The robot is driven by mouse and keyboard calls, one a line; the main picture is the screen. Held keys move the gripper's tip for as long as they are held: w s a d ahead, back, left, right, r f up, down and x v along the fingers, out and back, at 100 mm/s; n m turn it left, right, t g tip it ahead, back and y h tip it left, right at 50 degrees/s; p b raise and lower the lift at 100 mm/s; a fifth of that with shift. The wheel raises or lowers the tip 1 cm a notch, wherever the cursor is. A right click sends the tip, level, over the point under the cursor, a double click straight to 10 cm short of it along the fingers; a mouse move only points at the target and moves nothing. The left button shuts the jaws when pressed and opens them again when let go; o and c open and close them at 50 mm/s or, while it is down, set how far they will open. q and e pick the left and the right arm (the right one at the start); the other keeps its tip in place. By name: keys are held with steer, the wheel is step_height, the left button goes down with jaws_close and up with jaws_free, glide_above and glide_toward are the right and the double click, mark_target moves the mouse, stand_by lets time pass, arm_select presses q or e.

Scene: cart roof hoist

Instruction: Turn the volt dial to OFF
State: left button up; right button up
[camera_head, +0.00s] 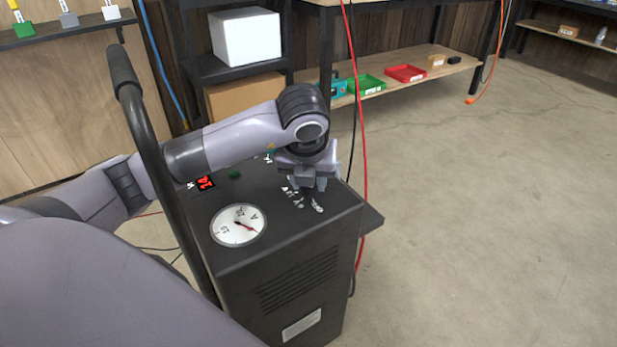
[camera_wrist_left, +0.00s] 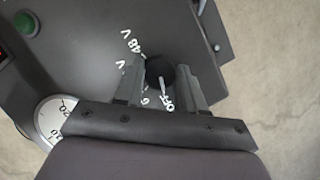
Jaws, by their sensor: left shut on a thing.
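The volt dial (camera_wrist_left: 159,69) is a round black knob on the dark top of the cart unit (camera_head: 285,240). In the left wrist view its white pointer line points down toward the OFF mark (camera_wrist_left: 169,106). A "48 V" mark (camera_wrist_left: 139,44) stands at its upper left, and other marks are partly covered by a finger. My left gripper (camera_head: 309,184) is over the unit's far right part, with its two fingers on either side of the knob, shut on it. In the head view the gripper hides the knob. My right gripper is not in view.
A round ammeter (camera_head: 238,225), a red number display (camera_head: 205,183) and a green button (camera_head: 235,174) are on the same top. The black cart handle (camera_head: 150,150) rises at the left. A red cable (camera_head: 363,150) hangs just beyond the right side. Open floor lies to the right.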

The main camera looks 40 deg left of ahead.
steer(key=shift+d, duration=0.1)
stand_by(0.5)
arm_select(q)
steer(key=o, duration=1)
steer(key=p+v, duration=0.1)
steer(key=v, duration=0.5)
steer(key=shift+d+r, duration=0.1)
steer(key=shift+r, duration=0.05)
steer(key=shift+s+r, duration=0.15)
steer(key=shift+r, duration=0.25)
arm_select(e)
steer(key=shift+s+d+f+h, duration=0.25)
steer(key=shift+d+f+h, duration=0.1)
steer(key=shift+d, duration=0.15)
arm_select(q)
steer(key=shift+d, duration=0.1)
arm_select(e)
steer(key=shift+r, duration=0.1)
